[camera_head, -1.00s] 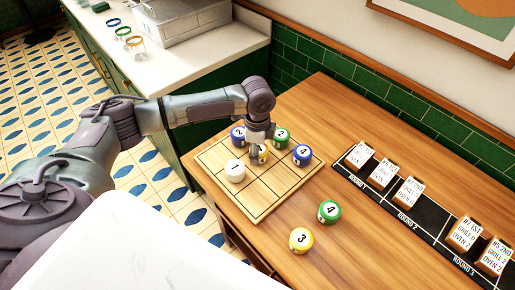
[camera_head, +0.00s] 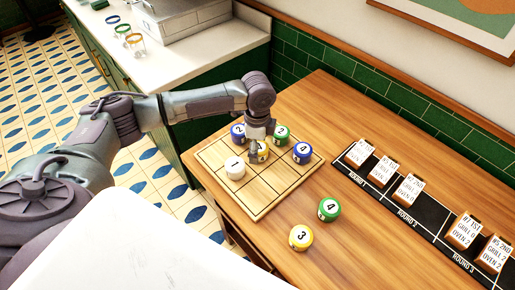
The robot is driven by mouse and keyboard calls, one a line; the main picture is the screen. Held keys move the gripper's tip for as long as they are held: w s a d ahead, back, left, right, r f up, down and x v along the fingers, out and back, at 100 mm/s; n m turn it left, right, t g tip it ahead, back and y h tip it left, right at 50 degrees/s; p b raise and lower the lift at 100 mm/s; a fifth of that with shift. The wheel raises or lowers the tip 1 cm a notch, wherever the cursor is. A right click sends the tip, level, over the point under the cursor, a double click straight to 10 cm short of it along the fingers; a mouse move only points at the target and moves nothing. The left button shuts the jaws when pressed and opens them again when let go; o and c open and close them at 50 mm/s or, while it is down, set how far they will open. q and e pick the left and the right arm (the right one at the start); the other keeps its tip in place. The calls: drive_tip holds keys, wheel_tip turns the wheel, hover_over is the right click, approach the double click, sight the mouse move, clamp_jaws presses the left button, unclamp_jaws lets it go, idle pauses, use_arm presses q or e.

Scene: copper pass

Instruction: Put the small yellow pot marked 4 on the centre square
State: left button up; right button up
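The small yellow pot (camera_head: 262,154) is on the wooden grid board (camera_head: 262,207), at about its centre square; its mark is mostly hidden. My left gripper (camera_head: 259,144) is right over this pot, with its fingers appearing spread at its top and near side. Whether a finger touches it cannot be told. Around it on the board are a white pot marked 1 (camera_head: 235,169), a blue pot marked 2 (camera_head: 238,134), a green pot marked 2 (camera_head: 281,135) and a blue pot marked 4 (camera_head: 302,153). My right gripper is not in view.
A green pot marked 4 (camera_head: 328,210) and a yellow pot marked 3 (camera_head: 300,238) stand off the board on the wooden counter (camera_head: 365,240). A black strip with order cards (camera_head: 408,212) lies to the right. A tiled wall (camera_head: 400,105) runs behind.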

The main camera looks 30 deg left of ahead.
use_arm(q)
wheel_tip(320, 180, up, 11)
drive_tip(key=b, duration=0.2)
drive_tip(key=shift+r, duration=0.15)
drive_tip(key=shift+s, duration=0.1)
idle(0.4)
